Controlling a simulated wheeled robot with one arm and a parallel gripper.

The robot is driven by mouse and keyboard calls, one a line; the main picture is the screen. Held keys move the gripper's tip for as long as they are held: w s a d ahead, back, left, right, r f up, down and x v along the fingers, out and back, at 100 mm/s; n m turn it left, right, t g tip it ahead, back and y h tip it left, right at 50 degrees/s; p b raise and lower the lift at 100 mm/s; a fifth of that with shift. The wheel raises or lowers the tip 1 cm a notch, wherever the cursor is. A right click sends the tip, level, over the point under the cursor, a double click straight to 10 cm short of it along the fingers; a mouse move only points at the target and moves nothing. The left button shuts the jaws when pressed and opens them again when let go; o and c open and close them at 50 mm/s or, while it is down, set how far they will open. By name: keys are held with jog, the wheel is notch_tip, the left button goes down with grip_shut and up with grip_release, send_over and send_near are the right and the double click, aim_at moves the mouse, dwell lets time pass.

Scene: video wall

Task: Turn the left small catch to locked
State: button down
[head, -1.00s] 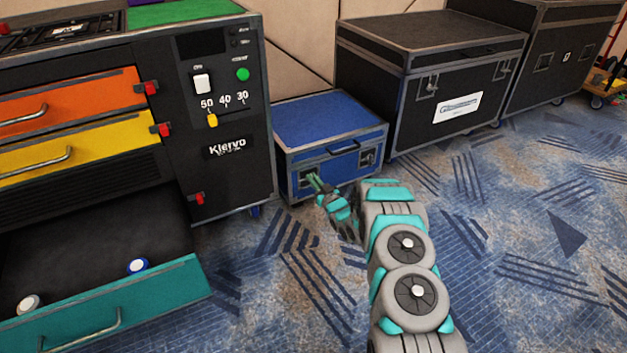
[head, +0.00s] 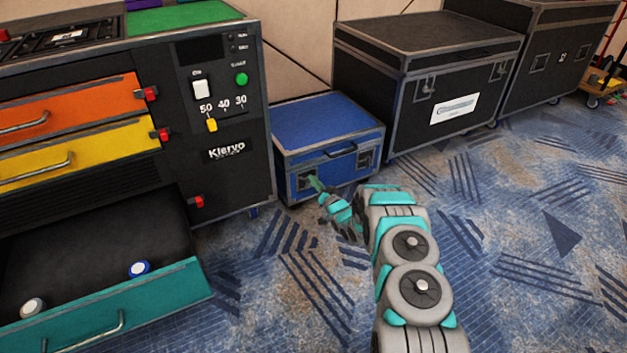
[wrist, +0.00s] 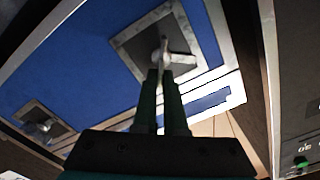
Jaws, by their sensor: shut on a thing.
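The blue case (head: 322,128) stands on the carpet between the black cabinet and a large black case. Its left small catch (wrist: 163,48) is a pale metal tab in a square recessed plate. My gripper (wrist: 165,72) is shut on this tab, its two green fingers close together. In the head view my gripper (head: 315,183) reaches the case's front at the left catch and largely hides it. The right small catch (head: 365,158) is clear of my gripper; it also shows at the left of the wrist view (wrist: 40,125).
The black cabinet (head: 232,180) stands left of the blue case, with its teal bottom drawer (head: 150,290) pulled out. A large black case (head: 400,95) stands close on the right. Carpet (head: 540,240) is open at the right front.

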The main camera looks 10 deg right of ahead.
jog(key=shift+w+d+f+m+p, duration=0.15)
jog(key=shift+f+m+p, duration=0.15)
jog(key=shift+m, duration=1.55)
jog(key=shift+s+d+f+m+p, duration=0.15)
jog(key=shift+f+m+p, duration=0.15)
jog(key=shift+m, duration=1.5)
jog(key=shift+w+d+f+m+p, duration=0.15)
jog(key=shift+f+m+p, duration=0.15)
jog(key=shift+m, duration=1.55)
jog(key=c, duration=1)
grip_release()
jog(key=shift+v, duration=3.95)
